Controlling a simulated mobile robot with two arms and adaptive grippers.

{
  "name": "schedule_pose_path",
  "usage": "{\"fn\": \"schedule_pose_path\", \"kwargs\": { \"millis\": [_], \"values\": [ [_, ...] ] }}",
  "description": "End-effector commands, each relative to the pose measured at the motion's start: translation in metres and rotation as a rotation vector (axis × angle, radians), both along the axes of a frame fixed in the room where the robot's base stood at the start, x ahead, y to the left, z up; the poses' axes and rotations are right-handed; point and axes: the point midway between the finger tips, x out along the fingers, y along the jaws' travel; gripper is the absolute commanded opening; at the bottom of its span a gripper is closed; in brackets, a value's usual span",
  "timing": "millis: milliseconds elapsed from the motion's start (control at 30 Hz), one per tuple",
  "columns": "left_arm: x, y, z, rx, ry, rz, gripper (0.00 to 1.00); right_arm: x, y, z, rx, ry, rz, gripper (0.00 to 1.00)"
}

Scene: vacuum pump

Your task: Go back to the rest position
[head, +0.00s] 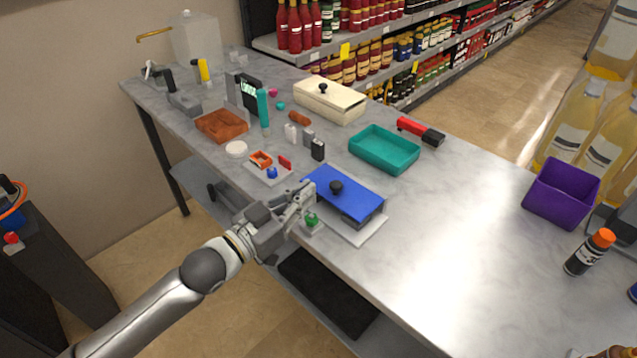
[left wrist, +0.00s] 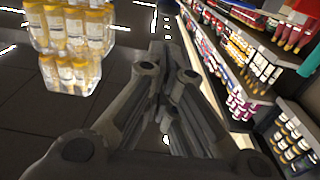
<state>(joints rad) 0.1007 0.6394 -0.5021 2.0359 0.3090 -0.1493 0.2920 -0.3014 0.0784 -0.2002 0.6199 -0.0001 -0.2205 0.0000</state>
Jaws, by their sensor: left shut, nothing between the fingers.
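My left gripper (head: 302,196) reaches in from the lower left over the table's front edge. Its fingers are shut and empty, close to the blue-lidded box (head: 345,194) with a black knob and beside a small green knob (head: 311,219). I cannot tell whether it touches either one. In the left wrist view the closed fingers of my left gripper (left wrist: 168,105) point toward the store shelves and floor, with nothing between them. My right gripper is not in view.
The grey table (head: 470,255) has free room right of the blue-lidded box. A teal tray (head: 384,150), a cream lidded box (head: 329,100), a brown tray (head: 221,125) and several small items stand behind. A purple bin (head: 561,193) and a bottle (head: 589,252) are at the right.

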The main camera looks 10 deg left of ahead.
Motion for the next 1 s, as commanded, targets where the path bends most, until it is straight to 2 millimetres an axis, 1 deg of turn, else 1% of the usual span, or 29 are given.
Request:
{"fn": "schedule_pose_path", "kwargs": {
  "millis": [33,200,467,567,667,767,867,967,1000],
  "values": [
    [-0.007,0.004,-0.005,0.001,0.001,-0.001,0.00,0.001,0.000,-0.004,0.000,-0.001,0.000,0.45],
    [-0.019,0.014,-0.010,-0.001,-0.001,-0.001,0.00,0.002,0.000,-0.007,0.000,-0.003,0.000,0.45],
    [-0.025,0.018,-0.011,-0.001,-0.003,-0.001,0.00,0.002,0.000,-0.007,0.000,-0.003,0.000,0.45],
    [-0.026,0.017,-0.014,0.005,0.010,0.007,0.00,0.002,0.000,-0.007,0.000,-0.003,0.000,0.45],
    [-0.031,0.015,-0.028,0.033,0.061,0.035,0.00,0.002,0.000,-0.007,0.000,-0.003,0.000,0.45],
    [-0.040,0.016,-0.052,0.083,0.155,0.087,0.00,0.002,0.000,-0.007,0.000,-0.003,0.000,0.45],
    [-0.056,0.022,-0.081,0.151,0.276,0.150,0.00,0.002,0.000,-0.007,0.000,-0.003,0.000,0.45],
    [-0.077,0.032,-0.109,0.221,0.407,0.210,0.00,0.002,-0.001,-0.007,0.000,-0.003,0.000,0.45],
    [-0.088,0.037,-0.120,0.247,0.463,0.233,0.00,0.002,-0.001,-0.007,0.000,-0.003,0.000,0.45]
  ]
}}
